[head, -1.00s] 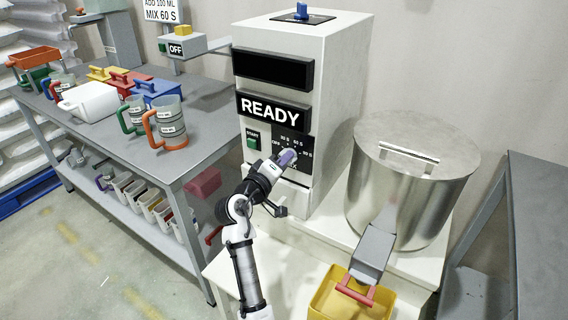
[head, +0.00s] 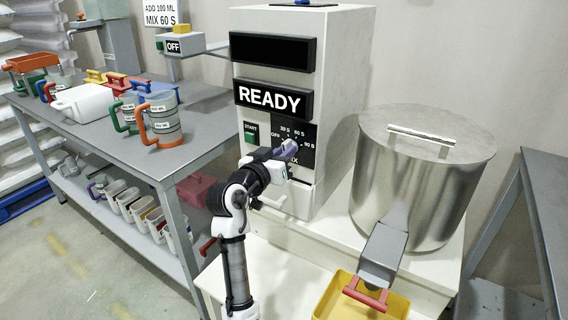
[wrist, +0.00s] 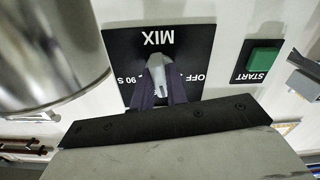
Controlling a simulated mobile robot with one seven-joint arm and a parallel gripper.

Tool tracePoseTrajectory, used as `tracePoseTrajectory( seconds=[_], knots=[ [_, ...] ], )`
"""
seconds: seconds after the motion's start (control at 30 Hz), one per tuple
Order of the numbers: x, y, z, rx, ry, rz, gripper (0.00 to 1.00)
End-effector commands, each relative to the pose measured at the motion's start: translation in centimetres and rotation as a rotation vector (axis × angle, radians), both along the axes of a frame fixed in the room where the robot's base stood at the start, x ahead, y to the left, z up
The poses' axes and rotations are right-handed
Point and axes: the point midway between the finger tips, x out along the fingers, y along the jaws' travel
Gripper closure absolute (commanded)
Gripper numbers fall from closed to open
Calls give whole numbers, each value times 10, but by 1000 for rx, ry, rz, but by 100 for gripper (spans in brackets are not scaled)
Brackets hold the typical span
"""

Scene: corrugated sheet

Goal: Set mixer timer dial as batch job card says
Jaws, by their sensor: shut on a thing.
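The batch job card (head: 160,13) on the wall at upper left reads "ADD 100 ML MIX 60 S". The mixer's black timer panel (head: 307,158) is marked OFF, 30 S, 60 S and 90 S around a pale grey dial (head: 290,144). The wrist view shows the dial (wrist: 158,70) upside down, under the word MIX. My gripper (head: 283,151) is at the panel, its dark fingers (wrist: 160,92) shut on the dial from both sides. The fingers cover part of the scale, so I cannot tell which mark the dial points to.
A green START button (head: 250,134) sits left of the dial, and the display (head: 272,99) above reads READY. A steel drum (head: 420,185) and a yellow bin (head: 335,307) stand to the right. A grey table (head: 110,135) with jugs is at left.

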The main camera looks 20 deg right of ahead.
Motion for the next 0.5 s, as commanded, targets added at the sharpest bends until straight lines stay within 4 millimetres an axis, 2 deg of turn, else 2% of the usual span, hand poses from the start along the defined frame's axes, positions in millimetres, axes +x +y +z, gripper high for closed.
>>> tracePoseTrajectory(
  seconds=[0.5],
  knots=[
    [0,1,-2,261,-336,2,100]
  ],
)
